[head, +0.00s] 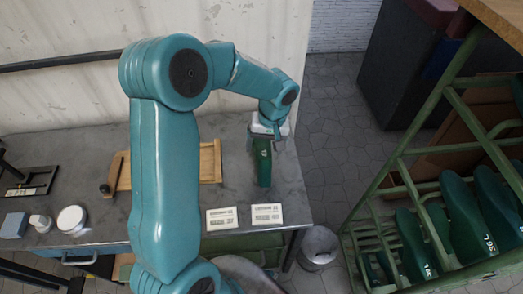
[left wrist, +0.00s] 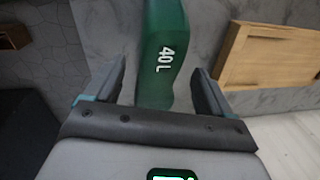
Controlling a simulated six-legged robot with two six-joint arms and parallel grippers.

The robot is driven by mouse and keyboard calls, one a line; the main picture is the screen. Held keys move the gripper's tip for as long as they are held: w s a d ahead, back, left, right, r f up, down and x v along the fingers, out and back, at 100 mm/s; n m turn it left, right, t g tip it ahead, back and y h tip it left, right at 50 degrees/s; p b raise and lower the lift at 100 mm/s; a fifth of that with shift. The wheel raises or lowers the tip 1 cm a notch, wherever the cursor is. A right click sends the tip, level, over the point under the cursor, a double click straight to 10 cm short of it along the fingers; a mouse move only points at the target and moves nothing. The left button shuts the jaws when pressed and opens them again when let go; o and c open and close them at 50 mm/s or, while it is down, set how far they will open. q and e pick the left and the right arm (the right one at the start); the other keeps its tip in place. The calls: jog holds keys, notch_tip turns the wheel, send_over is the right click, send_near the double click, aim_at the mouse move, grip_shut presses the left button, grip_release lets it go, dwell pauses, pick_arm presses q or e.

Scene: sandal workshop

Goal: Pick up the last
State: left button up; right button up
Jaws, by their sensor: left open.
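A dark green last (head: 263,165) is at the right end of the grey workbench (head: 205,190), below my left gripper (head: 268,133). In the left wrist view the last (left wrist: 162,45) carries the white mark "40 L". There, my left gripper (left wrist: 158,70) is open, with one finger on each side of the last. I cannot tell whether the fingers touch it. The gripper body hides the near end of the last. My right gripper is not in view.
Two white label cards (head: 221,218) (head: 267,214) lie at the bench's front edge. A wooden board (head: 209,162) lies left of the last. A green rack (head: 388,190) at the right holds several green lasts (head: 466,215). A grey bin (head: 319,246) stands on the floor.

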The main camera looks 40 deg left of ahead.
pick_arm(q)
jog(key=f, duration=0.2)
jog(key=shift+a+f, duration=0.25)
jog(key=shift+f, duration=0.05)
jog(key=shift+r, duration=0.1)
jog(key=shift+d, duration=0.1)
jog(key=c, duration=1.2)
jog(key=shift+r, duration=0.1)
jog(key=shift+s+r+p, duration=0.1)
jog(key=shift+r+p, duration=0.45)
jog(key=shift+r, duration=9.4)
